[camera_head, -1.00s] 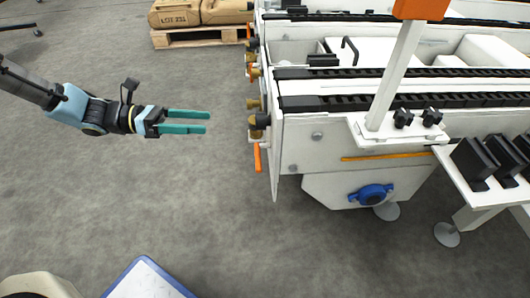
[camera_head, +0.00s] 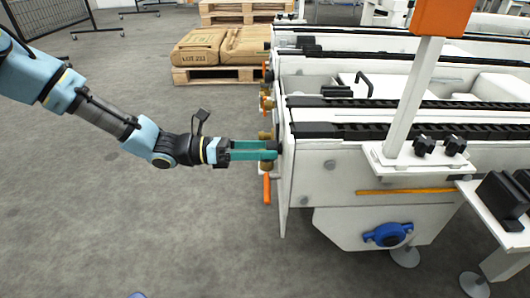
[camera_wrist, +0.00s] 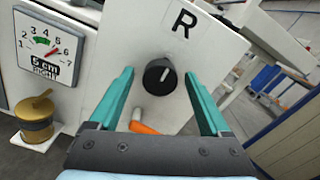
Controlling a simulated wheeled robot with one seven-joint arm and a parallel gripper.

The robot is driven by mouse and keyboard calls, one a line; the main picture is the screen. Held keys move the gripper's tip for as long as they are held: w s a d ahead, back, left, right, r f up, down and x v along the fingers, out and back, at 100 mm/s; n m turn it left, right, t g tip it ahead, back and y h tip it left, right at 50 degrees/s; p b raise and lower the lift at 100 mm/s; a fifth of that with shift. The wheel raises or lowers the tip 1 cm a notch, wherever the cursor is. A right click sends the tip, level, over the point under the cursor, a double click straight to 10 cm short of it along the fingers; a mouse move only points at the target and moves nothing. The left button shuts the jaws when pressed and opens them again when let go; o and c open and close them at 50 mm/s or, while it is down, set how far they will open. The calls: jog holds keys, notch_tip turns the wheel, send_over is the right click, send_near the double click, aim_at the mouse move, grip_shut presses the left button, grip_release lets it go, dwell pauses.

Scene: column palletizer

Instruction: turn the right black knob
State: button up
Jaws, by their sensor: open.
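The right black knob (camera_wrist: 160,77) is round with a white pointer line. It sits on a white panel below a label with the letter R (camera_wrist: 184,18), seen in the wrist view. My gripper (camera_wrist: 159,82) is open, with one teal finger on each side of the knob and visible gaps between them. In the head view my gripper (camera_head: 277,150) reaches the left end of the white machine (camera_head: 325,185). The knob is hidden or too small to make out there.
A dial gauge (camera_wrist: 46,46) and a brass fitting (camera_wrist: 36,118) are left of the knob. An orange lever (camera_wrist: 146,128) is below it, also seen in the head view (camera_head: 267,188). A pallet with sacks (camera_head: 220,75) stands behind. Floor to the left is clear.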

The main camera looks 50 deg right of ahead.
jog(key=shift+s, duration=0.15)
jog(key=shift+c, duration=0.2)
grip_shut()
dwell(0.4)
